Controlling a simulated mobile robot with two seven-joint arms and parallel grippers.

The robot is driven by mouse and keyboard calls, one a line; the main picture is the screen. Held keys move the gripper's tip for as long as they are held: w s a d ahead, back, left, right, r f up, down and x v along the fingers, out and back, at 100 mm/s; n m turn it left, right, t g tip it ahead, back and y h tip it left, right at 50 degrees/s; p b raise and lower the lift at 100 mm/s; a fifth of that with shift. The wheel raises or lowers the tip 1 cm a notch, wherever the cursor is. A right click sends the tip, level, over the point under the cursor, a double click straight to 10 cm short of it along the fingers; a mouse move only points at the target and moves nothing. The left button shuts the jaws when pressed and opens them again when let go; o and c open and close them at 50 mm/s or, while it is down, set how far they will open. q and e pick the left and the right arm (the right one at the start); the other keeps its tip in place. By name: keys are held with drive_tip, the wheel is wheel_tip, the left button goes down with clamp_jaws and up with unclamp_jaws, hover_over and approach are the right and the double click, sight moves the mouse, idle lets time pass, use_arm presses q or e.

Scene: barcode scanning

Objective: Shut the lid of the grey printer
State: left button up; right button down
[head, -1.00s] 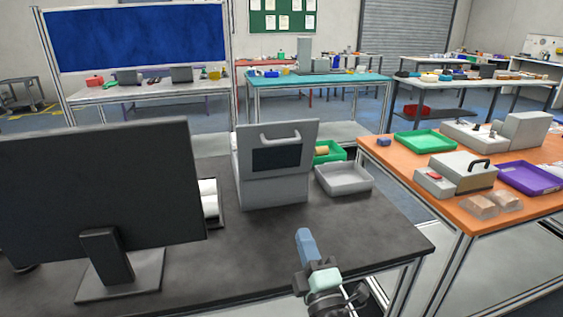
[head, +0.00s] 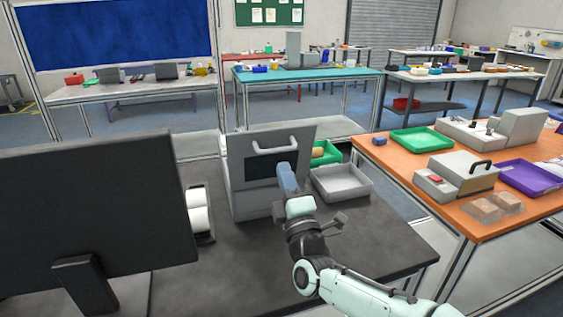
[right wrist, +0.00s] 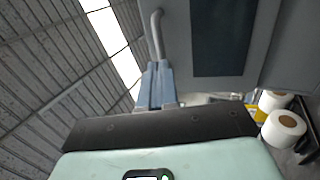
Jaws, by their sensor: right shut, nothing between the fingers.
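The grey printer (head: 247,203) stands on the dark table. Its lid (head: 304,134), with a light handle (head: 275,146) and a dark window, stands up above the body. My right gripper (head: 286,170) is shut and empty, in front of the printer and overlapping the lid's lower right part in the head view. In the right wrist view, the shut fingers (right wrist: 153,68) point toward the handle (right wrist: 157,35), beside the dark window (right wrist: 222,38). I cannot tell whether they touch the lid. My left gripper is not in view.
A black monitor (head: 90,205) stands left of the printer. White rolls (head: 198,216) sit between them. A grey tray (head: 341,183) and a green bin (head: 326,154) are right of the printer. An orange table (head: 400,170) with trays and a device stands further right.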

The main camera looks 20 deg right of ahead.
sight(278, 151)
drive_tip(key=shift+x, duration=1.75)
